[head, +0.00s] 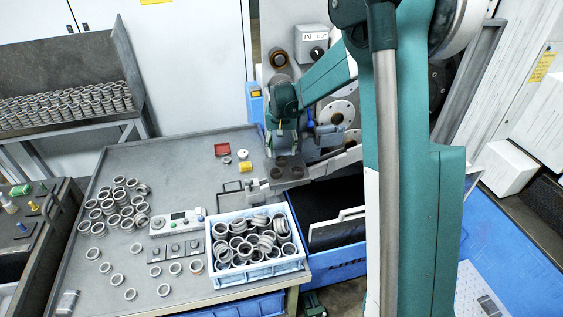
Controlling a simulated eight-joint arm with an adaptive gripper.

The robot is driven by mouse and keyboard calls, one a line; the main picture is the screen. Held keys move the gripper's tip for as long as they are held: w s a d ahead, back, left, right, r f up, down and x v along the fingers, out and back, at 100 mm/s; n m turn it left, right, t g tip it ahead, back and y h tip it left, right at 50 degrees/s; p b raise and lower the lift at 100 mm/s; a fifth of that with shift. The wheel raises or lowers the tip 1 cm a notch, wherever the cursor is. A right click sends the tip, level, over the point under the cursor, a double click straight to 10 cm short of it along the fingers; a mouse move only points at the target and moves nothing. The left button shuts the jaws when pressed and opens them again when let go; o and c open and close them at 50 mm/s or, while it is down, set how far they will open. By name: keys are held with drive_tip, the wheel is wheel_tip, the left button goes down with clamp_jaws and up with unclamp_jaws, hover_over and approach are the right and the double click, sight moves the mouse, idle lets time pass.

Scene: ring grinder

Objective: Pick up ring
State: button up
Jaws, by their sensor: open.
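Many grey metal rings lie on the grey worktable (215,160). A loose cluster of rings (124,204) is at its left, and several single rings (130,294) lie spread towards the front. More rings (254,240) are heaped in a light blue crate (258,270) at the table's front right. My gripper (285,153) points down at the back right of the table, beyond the crate. It is open, and I see no ring in it. Its fingertips are small and partly hidden against the machine parts (288,172) below them. I cannot tell whether they touch anything.
A control box (178,222) and a small button panel (175,249) sit left of the crate. A rack of rings (65,105) stands at back left. A dark-topped blue bin (338,262) is right of the crate.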

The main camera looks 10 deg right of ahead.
sight(282, 156)
drive_tip(key=shift+f, duration=0.15)
drive_tip(key=shift+w+f+p, duration=0.15)
drive_tip(key=shift+f, duration=1.05)
drive_tip(key=shift+w+f+p, duration=0.15)
drive_tip(key=shift+f, duration=1.05)
drive_tip(key=c, duration=1)
